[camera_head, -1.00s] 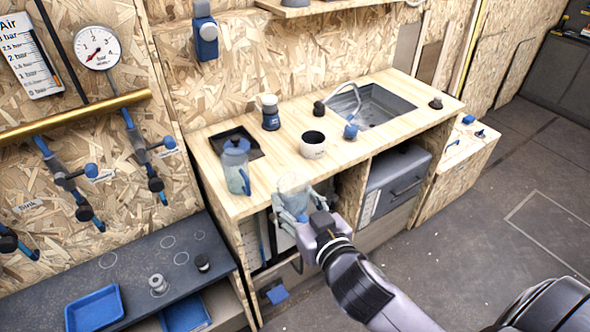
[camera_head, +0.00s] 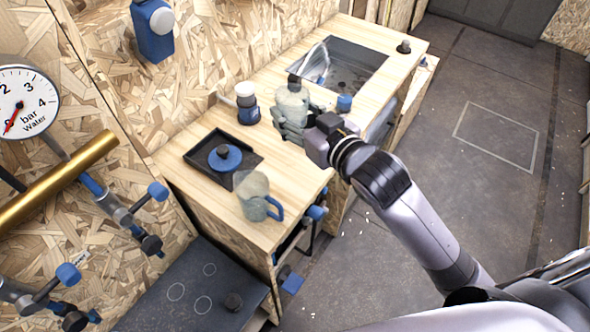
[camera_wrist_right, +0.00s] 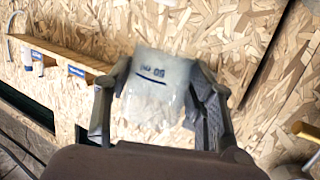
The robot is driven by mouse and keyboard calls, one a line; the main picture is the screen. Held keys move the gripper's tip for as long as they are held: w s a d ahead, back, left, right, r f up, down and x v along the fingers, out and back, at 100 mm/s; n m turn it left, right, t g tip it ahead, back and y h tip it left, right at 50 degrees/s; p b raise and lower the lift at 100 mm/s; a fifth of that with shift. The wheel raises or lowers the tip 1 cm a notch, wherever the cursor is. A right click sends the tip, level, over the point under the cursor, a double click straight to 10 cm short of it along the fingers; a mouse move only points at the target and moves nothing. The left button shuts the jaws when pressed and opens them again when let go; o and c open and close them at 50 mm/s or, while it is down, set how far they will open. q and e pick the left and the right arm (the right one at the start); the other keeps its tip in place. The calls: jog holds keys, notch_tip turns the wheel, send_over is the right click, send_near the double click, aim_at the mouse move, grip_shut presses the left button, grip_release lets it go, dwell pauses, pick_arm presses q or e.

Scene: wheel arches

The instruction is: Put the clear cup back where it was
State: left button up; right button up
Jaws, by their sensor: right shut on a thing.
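The clear cup (camera_head: 291,100) is pale and see-through. My right gripper (camera_head: 296,118) is shut on it, with fingers along its sides, over the wooden counter (camera_head: 190,178) near the sink. In the right wrist view the cup (camera_wrist_right: 155,88) sits between the two fingers, with dark marks and a curved line on it. I cannot tell whether its base touches the counter. My left gripper is not in view.
A clear jug with a blue handle (camera_head: 256,200) stands near the counter's front left. A black tray (camera_head: 200,141) with a blue round piece, a white-topped blue container (camera_head: 246,104) and the sink (camera_head: 345,68) are nearby. Bare wood lies between tray and gripper.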

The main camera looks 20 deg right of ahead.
notch_tip(320, 180, down, 7)
send_over(297, 180)
notch_tip(297, 180, down, 6)
jog(key=shift+f, duration=0.6)
notch_tip(297, 180, down, 4)
jog(key=shift+f, duration=0.1)
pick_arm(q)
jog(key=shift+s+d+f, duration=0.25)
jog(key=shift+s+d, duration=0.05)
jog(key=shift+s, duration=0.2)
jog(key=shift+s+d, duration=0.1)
pick_arm(e)
jog(key=shift+f, duration=0.1)
jog(key=o, duration=1.2)
jog(key=shift+c, duration=0.2)
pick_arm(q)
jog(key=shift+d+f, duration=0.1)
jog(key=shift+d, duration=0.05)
